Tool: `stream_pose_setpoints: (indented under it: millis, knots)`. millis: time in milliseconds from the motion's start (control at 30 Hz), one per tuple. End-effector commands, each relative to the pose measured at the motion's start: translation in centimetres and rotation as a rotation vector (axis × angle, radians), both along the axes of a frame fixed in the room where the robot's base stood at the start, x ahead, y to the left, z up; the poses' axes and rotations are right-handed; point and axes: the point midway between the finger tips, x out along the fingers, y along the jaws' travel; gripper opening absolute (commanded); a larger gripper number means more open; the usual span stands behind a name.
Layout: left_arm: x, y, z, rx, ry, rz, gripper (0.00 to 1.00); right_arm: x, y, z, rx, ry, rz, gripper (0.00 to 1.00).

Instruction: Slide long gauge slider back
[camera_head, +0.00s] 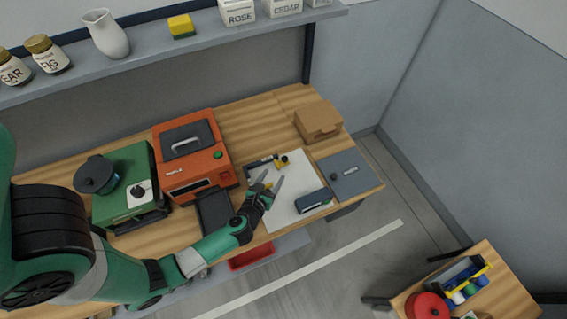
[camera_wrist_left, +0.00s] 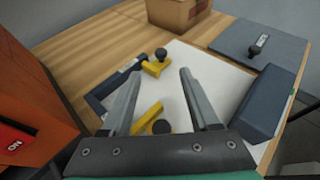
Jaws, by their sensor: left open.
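My left gripper (camera_head: 271,180) is open above the white sheet on the bench, with nothing between its fingers. Its two fingers show in the left wrist view (camera_wrist_left: 162,82), spread apart. A yellow slider with a black knob (camera_wrist_left: 155,63) sits beyond the fingertips, at the end of a dark bar (camera_wrist_left: 110,86); it also shows in the head view (camera_head: 281,161). A second yellow piece (camera_wrist_left: 146,118) with a dark knob lies closer, between the fingers in the picture and partly hidden by the gripper. I cannot tell which one is the long gauge. My right gripper is not in view.
An orange machine (camera_head: 191,152) and a black tray (camera_head: 214,212) stand left of the gripper. A dark blue block (camera_head: 313,201), a grey plate with a knob (camera_head: 345,176) and a cardboard box (camera_head: 318,122) are to the right. The white sheet (camera_head: 298,180) has bare room.

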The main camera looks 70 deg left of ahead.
Motion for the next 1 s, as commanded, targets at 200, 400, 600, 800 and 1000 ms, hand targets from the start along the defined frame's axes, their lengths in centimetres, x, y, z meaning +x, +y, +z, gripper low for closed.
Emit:
stream_pose_setpoints:
  millis: [200, 400, 600, 800, 1000]
  knots:
    - [3.3, 3.4, -2.1, 0.001, -0.003, 0.003, 0.62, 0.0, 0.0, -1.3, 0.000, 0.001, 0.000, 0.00]
    - [5.7, 5.6, -3.4, 0.001, -0.003, -0.001, 0.62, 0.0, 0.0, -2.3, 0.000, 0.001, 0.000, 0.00]
    - [6.4, 6.4, -3.7, 0.001, -0.002, -0.003, 0.62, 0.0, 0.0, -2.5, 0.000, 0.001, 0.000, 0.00]
    - [6.4, 6.4, -3.7, 0.001, -0.002, -0.003, 0.60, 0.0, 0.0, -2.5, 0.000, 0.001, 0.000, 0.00]
    - [6.4, 6.4, -3.6, 0.001, -0.002, -0.003, 0.24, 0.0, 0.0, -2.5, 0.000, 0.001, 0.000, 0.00]
